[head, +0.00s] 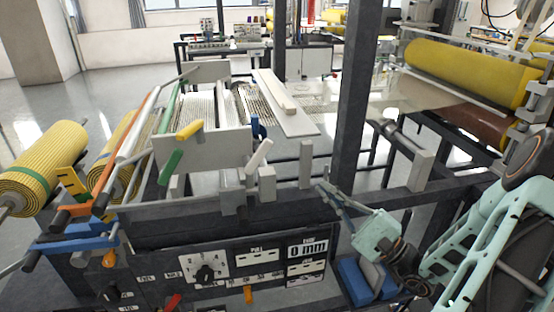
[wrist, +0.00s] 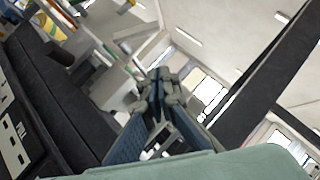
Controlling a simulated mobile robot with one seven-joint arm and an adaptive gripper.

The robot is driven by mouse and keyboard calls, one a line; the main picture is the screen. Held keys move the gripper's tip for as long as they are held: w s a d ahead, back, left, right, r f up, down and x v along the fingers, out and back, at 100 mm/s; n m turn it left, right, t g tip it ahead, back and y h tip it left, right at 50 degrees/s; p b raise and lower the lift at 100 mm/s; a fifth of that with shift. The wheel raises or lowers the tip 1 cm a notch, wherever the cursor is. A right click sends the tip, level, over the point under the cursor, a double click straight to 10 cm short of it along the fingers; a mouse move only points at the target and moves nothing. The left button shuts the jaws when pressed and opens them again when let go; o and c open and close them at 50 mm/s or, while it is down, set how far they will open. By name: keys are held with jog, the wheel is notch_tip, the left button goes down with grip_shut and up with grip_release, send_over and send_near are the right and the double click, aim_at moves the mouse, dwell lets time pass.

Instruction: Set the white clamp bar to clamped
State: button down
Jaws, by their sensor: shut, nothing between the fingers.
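A short white lever (head: 258,155) sticks up at a tilt from the front of the grey machine, right of the grey end plate (head: 215,150). A long white bar (head: 140,135) runs between an orange bar and a green bar at the machine's left. I cannot tell for certain which of these is the clamp bar. My gripper (head: 322,190) is right of the white lever and apart from it, in front of the machine's dark frame. Its fingers are shut and empty; their tips meet in the wrist view (wrist: 160,78). The lever is not clearly identifiable in the wrist view.
A dark upright post (head: 356,100) stands behind my gripper. A control panel (head: 205,275) with knobs and a display is below the machine's front beam. Yellow (head: 190,130), green (head: 170,166) and blue (head: 258,127) handles are near the white lever. A yellow roll (head: 40,165) is at far left.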

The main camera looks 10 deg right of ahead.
jog(key=s+a+r+p+x, duration=0.1)
jog(key=s+x, duration=0.1)
jog(key=x, duration=1.1)
jog(key=shift+a, duration=0.4)
jog(key=shift+d+r+p, duration=0.1)
jog(key=shift+p, duration=0.2)
